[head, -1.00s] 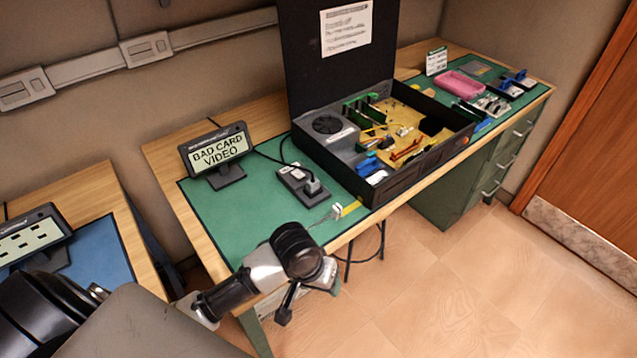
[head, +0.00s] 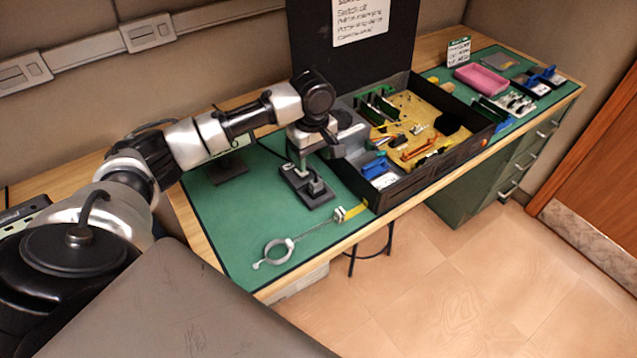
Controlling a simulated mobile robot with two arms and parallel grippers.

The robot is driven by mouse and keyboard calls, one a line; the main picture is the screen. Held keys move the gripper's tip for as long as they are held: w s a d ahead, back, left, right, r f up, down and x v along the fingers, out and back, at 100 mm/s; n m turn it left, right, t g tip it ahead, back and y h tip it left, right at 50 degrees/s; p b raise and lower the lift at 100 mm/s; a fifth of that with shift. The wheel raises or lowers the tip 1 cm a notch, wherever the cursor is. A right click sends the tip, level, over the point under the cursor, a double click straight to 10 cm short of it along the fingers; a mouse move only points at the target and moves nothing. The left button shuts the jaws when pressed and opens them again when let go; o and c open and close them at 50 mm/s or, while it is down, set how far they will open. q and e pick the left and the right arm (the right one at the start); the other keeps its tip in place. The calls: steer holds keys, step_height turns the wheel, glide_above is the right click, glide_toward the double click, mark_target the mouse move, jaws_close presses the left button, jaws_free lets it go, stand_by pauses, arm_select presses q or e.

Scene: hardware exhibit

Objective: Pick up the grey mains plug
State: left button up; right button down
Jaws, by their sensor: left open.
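The grey mains plug (head: 315,187) sits on the black socket block (head: 322,201), which lies on the green mat in front of the open case. My left gripper (head: 317,158) points down from the end of my left arm and is open. In the picture its fingers are just above and behind the plug, over the far part of the block. I cannot tell how much height is between fingers and plug, and nothing shows between the fingers. The plug's cable is mostly hidden by the arm. My right gripper is not in view.
The open black case (head: 420,182) with parts inside stands right of the block. A ring-ended metal tool (head: 279,251) lies near the front edge. My arm covers most of the sign. A pink tray (head: 482,78) is far right.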

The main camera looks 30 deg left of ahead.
mark_target(316, 181)
arm_select(q)
steer(key=f, duration=0.8)
steer(key=shift+w+d+f+p, duration=0.2)
steer(key=shift+w+f+p, duration=0.1)
steer(key=c, duration=0.8)
